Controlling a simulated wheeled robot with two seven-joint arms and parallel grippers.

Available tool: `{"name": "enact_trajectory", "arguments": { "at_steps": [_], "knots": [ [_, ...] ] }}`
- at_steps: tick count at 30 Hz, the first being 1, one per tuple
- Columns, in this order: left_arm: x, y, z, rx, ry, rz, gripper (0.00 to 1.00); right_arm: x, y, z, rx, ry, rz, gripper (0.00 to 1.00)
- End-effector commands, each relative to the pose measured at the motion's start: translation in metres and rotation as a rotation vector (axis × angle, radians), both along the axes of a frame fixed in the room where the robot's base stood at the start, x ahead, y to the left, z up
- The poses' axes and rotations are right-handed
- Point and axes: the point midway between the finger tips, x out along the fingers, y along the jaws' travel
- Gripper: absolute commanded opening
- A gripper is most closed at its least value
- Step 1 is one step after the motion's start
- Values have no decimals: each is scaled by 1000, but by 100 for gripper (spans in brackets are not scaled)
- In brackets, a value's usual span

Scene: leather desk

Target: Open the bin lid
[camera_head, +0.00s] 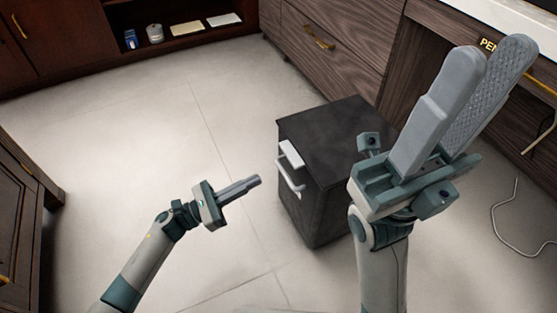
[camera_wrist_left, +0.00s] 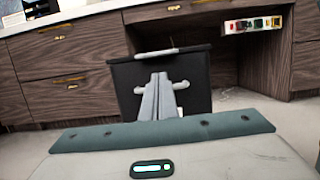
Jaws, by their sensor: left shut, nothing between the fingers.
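The bin (camera_head: 325,212) is a dark box on the floor with its flat black lid (camera_head: 335,130) lying closed on top. A white tab (camera_head: 291,154) sits at the lid's front edge, with a white bar handle (camera_head: 290,182) below it on the front face. My left gripper (camera_head: 257,181) is shut and empty, left of the bin and apart from it, pointing toward the front face. In the left wrist view the bin (camera_wrist_left: 198,95) is straight ahead, and the fingers (camera_wrist_left: 159,78) cover part of its front and handle. My right gripper (camera_head: 500,52) is open and empty, raised in front of the bin's right side.
Wooden drawers (camera_head: 335,45) stand behind the bin, and a desk with a white top (camera_head: 510,18) is at the right. A dark cabinet (camera_head: 25,225) is at the left. A white cable (camera_head: 497,222) lies on the floor at right. The floor left of the bin is clear.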

Motion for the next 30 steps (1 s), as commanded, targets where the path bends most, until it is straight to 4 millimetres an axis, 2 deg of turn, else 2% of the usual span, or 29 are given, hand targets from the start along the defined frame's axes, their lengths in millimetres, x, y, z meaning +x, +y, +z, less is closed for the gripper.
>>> {"name": "enact_trajectory", "arguments": {
  "at_steps": [14, 20, 30],
  "knots": [
    [4, -6, 2, -1, 0, 0, 0, 0, 1, 0, 0, -2, 2, 31],
    [14, -24, 7, 0, -2, -1, 0, -1, 3, 0, 1, -10, 9, 31],
    [39, -66, 19, -1, -2, 0, 0, -3, 11, 2, -1, -26, 34, 31]
  ]
}}
